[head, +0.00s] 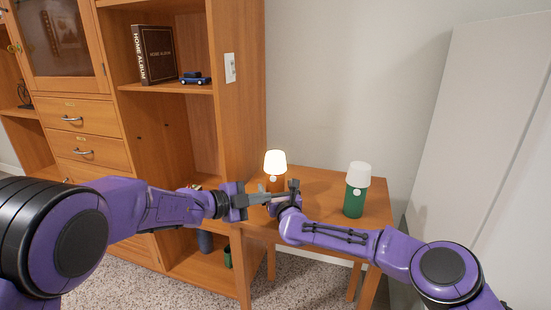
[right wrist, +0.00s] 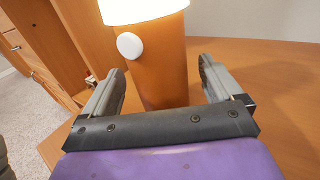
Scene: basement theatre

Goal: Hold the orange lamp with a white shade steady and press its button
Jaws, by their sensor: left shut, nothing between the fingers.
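The orange lamp (head: 276,185) stands upright on the wooden side table with its white shade (head: 275,161) glowing. In the right wrist view the lamp's orange body (right wrist: 160,75) stands between the fingers of my right gripper (right wrist: 162,78), which is open with small gaps on both sides. A round white button (right wrist: 129,45) sits on the upper left of the body, just under the shade. My left gripper (head: 266,197) is shut and empty, its tips close to the lamp's near side in the head view. Whether they touch the lamp cannot be told. The lamp's foot is hidden.
A green lamp with an unlit white shade (head: 356,190) stands at the right of the table (head: 318,186). A wooden cabinet (head: 235,120) rises just left of the table. The wall is behind, and a pale panel (head: 470,130) stands at the right.

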